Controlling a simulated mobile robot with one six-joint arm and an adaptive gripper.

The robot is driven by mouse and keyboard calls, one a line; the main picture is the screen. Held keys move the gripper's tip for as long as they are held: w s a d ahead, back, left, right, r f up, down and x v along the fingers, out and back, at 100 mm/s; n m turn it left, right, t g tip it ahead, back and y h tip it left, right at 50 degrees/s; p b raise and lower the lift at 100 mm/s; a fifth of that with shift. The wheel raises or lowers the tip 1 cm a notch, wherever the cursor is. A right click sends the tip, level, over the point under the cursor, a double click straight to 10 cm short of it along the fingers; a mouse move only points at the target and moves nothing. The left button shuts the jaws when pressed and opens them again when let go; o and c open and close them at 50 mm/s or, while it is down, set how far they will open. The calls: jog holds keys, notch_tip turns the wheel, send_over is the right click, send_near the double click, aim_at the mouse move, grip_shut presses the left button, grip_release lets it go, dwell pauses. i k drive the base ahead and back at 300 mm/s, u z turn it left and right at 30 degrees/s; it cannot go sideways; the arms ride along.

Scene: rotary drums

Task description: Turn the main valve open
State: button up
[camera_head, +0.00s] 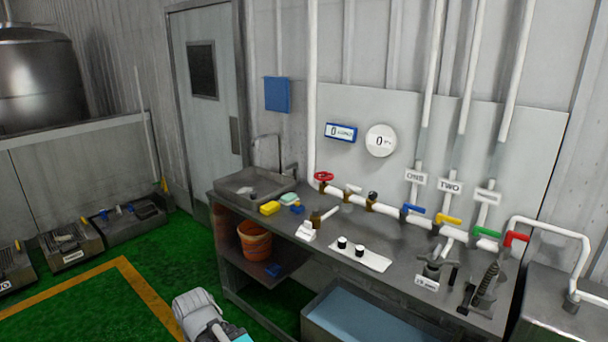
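A red round handwheel valve (323,177) sits at the left end of the white pipe run on the steel workbench (395,262), at the foot of a tall vertical pipe. No label on it is legible, and I cannot tell its open or shut state. Further right along the pipe are lever valves with a blue handle (414,209), a yellow handle (448,219), a green handle (487,232) and a red handle (516,238). A grey and teal part of my arm shows at the bottom edge, away from the bench. My gripper's fingers are not in view.
A sink (252,187), yellow sponge (270,208) and small bottles stand at the bench's left. A white plate with two black knobs (362,257) lies at the front. An orange bucket (254,241) is underneath. Green floor (75,310) is open at left.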

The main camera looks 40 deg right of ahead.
aim_at(324, 179)
jog(key=z, duration=0.05)
jog(key=i, duration=1.45)
jog(key=z, duration=2.35)
jog(key=i, duration=0.6)
jog(key=z, duration=0.05)
